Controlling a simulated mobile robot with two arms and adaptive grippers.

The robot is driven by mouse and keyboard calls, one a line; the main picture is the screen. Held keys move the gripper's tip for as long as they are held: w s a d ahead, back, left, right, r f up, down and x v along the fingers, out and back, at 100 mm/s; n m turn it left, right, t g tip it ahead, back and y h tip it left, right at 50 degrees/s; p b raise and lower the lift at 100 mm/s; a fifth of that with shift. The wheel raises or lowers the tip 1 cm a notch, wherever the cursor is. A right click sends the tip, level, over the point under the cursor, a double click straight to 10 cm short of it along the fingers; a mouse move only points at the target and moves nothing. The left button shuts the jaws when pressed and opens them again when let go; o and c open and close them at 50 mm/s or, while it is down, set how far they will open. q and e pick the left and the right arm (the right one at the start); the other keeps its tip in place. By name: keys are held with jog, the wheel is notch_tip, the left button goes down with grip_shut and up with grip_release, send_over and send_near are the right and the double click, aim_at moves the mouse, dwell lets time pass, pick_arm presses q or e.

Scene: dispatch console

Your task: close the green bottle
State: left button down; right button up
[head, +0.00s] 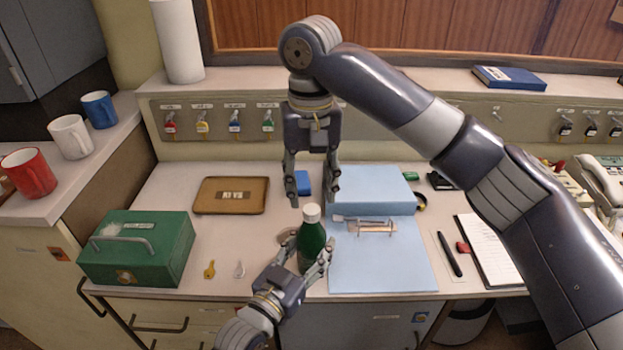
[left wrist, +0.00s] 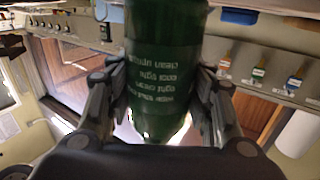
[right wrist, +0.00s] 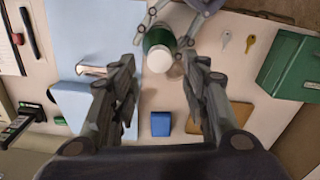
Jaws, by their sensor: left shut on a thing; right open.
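The green bottle (head: 312,244) stands upright near the front of the desk, with a white cap (head: 312,212) on its top. In the left wrist view its green body (left wrist: 165,70) with pale print fills the middle. My left gripper (head: 308,262) is shut around the bottle's body. My right gripper (head: 311,198) is open and empty, pointing down above and behind the bottle. In the right wrist view the white cap (right wrist: 160,59) shows between and beyond the open fingers. I cannot tell how tightly the cap sits.
A green cash box (head: 140,248) stands at the left, with two keys (head: 209,269) beside it. A brown tray (head: 230,196), a small blue box (head: 303,182) and blue folders (head: 375,190) lie behind and right. Mugs (head: 70,137) stand on the left counter.

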aim_at(311, 209)
jog(key=n, duration=0.2)
jog(key=r+n, duration=0.1)
jog(key=n, duration=0.1)
jog(key=shift+a, duration=0.2)
jog(key=n, duration=0.3)
jog(key=shift+s+r+n, duration=0.15)
jog(key=shift+r+n, duration=0.25)
jog(key=n, duration=0.3)
jog(key=shift+r, duration=0.3)
jog(key=n, duration=0.3)
jog(key=r+n, duration=0.1)
jog(key=n, duration=0.1)
jog(key=shift+d, duration=0.3)
jog(key=shift+f, duration=4)
jog(key=shift+c, duration=0.2)
grip_shut()
